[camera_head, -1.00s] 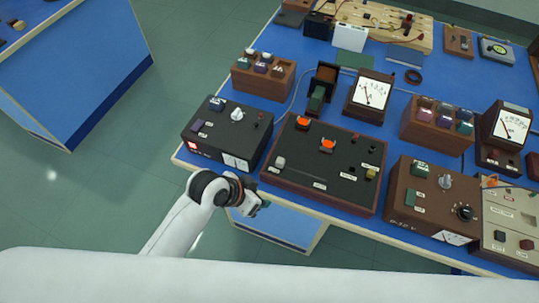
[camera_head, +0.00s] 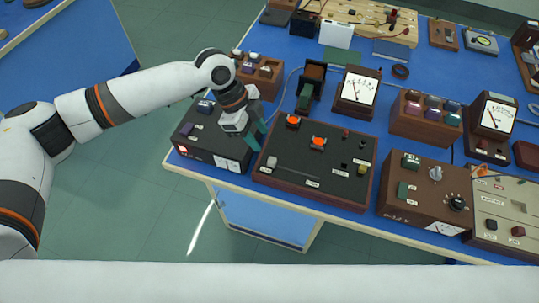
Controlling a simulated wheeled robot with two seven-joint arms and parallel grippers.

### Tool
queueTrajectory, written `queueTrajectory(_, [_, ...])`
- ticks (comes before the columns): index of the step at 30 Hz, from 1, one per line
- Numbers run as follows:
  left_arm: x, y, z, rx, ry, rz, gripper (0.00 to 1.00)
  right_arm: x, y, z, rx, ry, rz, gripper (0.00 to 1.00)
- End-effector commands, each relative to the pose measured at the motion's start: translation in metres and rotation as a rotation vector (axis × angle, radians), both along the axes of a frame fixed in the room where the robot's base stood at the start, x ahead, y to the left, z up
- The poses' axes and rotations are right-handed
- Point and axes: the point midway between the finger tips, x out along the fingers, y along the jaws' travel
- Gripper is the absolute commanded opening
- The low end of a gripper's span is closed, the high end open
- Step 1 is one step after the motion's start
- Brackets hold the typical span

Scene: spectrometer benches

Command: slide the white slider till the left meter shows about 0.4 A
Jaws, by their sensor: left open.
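The white slider (camera_head: 272,162) is a small pale knob at the left front of a dark panel box (camera_head: 330,183) with a brown rim. The left meter (camera_head: 357,92) stands behind the panel, with a white dial and brown case; its reading is too small to tell. My left gripper (camera_head: 258,130) is open, with green fingers. It appears above the gap between the black supply box (camera_head: 212,145) and the panel, behind and left of the slider, apart from it. My right gripper is not in view.
Two orange switches (camera_head: 318,142) sit on the panel. A brown block with plugs (camera_head: 262,72) is behind my left gripper. A brown box with a dial (camera_head: 425,200) stands right of the panel. A second meter (camera_head: 496,118) is farther right. The blue bench's front edge is close.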

Motion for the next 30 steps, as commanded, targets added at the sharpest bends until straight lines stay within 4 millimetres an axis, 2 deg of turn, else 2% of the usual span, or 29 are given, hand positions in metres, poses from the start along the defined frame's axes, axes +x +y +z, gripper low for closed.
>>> queueTrajectory(4, [0.010,0.013,0.010,0.019,-0.002,-0.010,0.42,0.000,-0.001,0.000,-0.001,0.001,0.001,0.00])
queueTrajectory(8, [0.010,0.011,0.005,0.020,0.003,-0.012,0.42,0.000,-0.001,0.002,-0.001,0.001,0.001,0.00])
queueTrajectory(11, [0.007,0.005,-0.008,0.020,0.004,-0.013,0.42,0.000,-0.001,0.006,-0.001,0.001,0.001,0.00])
queueTrajectory(21, [-0.001,-0.020,-0.070,0.020,0.003,-0.012,0.42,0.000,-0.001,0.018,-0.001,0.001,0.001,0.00])
queueTrajectory(25, [-0.002,-0.026,-0.086,0.021,0.003,-0.010,0.42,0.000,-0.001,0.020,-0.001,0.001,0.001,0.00])
queueTrajectory(30, [-0.004,-0.030,-0.098,0.020,0.001,-0.012,0.42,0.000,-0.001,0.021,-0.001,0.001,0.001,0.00])
